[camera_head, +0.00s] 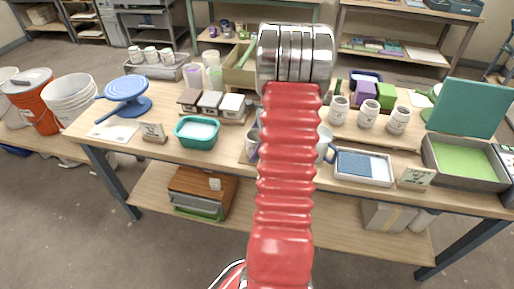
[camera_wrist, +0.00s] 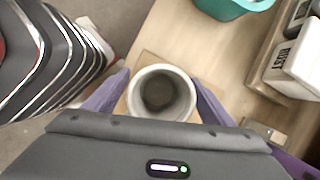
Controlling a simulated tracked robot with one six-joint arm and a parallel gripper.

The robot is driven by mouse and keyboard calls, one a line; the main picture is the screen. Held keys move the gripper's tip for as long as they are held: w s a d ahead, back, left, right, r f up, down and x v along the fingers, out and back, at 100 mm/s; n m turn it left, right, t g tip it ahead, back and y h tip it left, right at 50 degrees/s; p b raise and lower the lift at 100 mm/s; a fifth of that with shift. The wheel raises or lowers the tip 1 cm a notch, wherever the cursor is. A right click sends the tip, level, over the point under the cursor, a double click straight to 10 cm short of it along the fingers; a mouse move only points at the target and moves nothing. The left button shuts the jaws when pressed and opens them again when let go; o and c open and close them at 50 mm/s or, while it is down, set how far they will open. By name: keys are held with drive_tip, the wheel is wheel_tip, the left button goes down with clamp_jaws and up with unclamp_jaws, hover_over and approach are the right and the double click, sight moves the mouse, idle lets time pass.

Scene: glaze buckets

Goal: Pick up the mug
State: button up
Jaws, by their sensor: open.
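A pale grey round vessel, seen from above in the wrist view (camera_wrist: 160,92), stands on a light wooden board (camera_wrist: 148,60). Its dark inside shows, and no handle is visible. The purple fingers of my gripper (camera_wrist: 157,98) are open on either side of it; I cannot tell whether they touch it. In the head view my red arm hides most of this spot. A white mug with a blue handle (camera_head: 324,144) shows just right of my arm; I cannot tell whether it is the vessel between my fingers.
A teal bowl (camera_head: 197,132) stands to the left, with glaze test blocks (camera_head: 211,103) behind it. A blue-filled white tray (camera_head: 362,167) and several labelled jars (camera_head: 368,114) stand to the right. The table's front edge is close.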

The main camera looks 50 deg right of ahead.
drive_tip(key=shift+c, duration=0.4)
drive_tip(key=c, duration=1.3)
drive_tip(key=shift+r, duration=0.1)
wheel_tip(320, 180, up, 10)
drive_tip(key=shift+f, duration=0.1)
idle(0.3)
